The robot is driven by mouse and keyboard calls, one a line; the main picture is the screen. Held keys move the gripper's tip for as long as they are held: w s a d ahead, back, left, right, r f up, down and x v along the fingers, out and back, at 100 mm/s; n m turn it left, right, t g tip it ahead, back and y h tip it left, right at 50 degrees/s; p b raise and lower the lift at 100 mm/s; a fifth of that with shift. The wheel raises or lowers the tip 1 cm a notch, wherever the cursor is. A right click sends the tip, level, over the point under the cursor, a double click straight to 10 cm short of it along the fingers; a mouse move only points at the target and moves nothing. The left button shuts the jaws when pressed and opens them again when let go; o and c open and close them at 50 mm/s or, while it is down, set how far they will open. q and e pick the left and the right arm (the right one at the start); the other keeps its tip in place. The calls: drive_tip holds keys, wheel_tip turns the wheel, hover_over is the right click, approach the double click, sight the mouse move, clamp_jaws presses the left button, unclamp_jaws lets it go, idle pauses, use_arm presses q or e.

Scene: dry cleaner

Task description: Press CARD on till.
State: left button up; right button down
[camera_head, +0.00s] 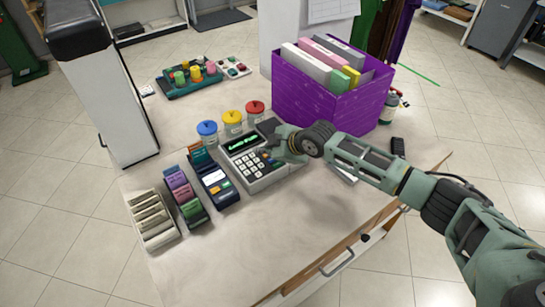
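The till (258,175) is a light grey machine with a dark display, green lettering too small to read surely, and a sloped keypad of pale and dark keys. It stands on the counter in the middle of the head view. My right gripper (266,156) reaches in from the right, with its fingertips over the right side of the keypad. Contact cannot be told, and the gripper covers some keys there. The CARD label cannot be read at this size. Whether the fingers are open or shut is unclear. My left gripper is not in view.
A dark blue card terminal (217,187) stands just left of the till, beside racks of coloured tags (182,195). Jars with blue, yellow and red lids (232,118) stand behind. A purple box (325,103) of folders is at the back right. The front counter (265,240) is clear.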

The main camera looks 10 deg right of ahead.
wheel_tip(320, 180, up, 5)
drive_tip(key=p, duration=0.4)
idle(0.3)
drive_tip(key=shift+f, duration=0.1)
idle(0.5)
